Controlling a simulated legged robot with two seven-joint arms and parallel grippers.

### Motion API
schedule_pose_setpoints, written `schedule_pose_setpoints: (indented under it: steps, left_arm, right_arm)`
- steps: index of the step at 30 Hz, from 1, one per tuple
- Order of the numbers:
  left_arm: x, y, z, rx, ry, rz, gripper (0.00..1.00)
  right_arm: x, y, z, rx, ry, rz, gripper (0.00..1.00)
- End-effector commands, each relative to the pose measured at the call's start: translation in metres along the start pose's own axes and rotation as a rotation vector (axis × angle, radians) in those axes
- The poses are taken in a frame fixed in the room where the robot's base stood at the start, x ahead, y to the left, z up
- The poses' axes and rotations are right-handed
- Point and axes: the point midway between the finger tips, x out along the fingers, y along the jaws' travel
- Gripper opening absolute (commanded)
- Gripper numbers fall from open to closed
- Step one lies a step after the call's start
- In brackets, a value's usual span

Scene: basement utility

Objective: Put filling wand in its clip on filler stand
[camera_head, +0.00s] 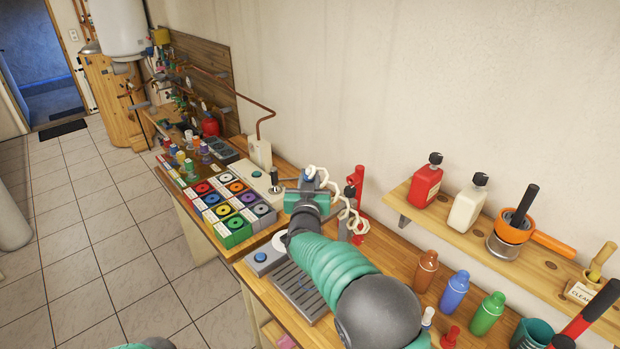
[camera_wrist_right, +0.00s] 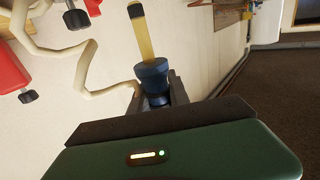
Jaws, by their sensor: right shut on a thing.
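My right gripper (camera_wrist_right: 157,88) is shut on the filling wand, around its dark blue collar (camera_wrist_right: 153,72). The wand's yellowish tube (camera_wrist_right: 140,40) points away from the jaws and ends in a dark piece. In the head view, the right gripper (camera_head: 305,188) is over the bench and a little blue of the wand (camera_head: 309,173) shows; my arm hides most of it. A cream coiled hose (camera_head: 347,205) hangs beside it. A red upright (camera_head: 359,200) with black knobs, seemingly the filler stand, stands to the right of the gripper. I cannot make out the clip. My left gripper is out of view.
A grey slatted tray (camera_head: 300,289) lies under my right arm. Boxes of coloured discs (camera_head: 231,207) stand to the left. A wall shelf (camera_head: 465,232) holds bottles and a portafilter-like orange tool (camera_head: 513,230). Coloured bottles (camera_head: 455,290) stand at the right.

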Motion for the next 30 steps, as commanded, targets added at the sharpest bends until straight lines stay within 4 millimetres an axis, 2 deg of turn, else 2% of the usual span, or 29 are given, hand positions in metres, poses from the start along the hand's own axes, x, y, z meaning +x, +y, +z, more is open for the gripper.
schedule_pose_setpoints:
  steps: [5, 15, 30]
  left_arm:
    - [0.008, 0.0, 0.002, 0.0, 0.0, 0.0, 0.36]
    - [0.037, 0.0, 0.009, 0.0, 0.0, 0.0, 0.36]
    - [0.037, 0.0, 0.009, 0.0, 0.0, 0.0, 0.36]
  right_arm:
    - [0.0, 0.0, 0.009, 0.0, 0.0, 0.0, 0.0]
    - [0.0, 0.0, 0.046, 0.0, 0.0, 0.0, 0.0]
    - [0.0, 0.0, 0.048, 0.0, 0.001, 0.0, 0.0]
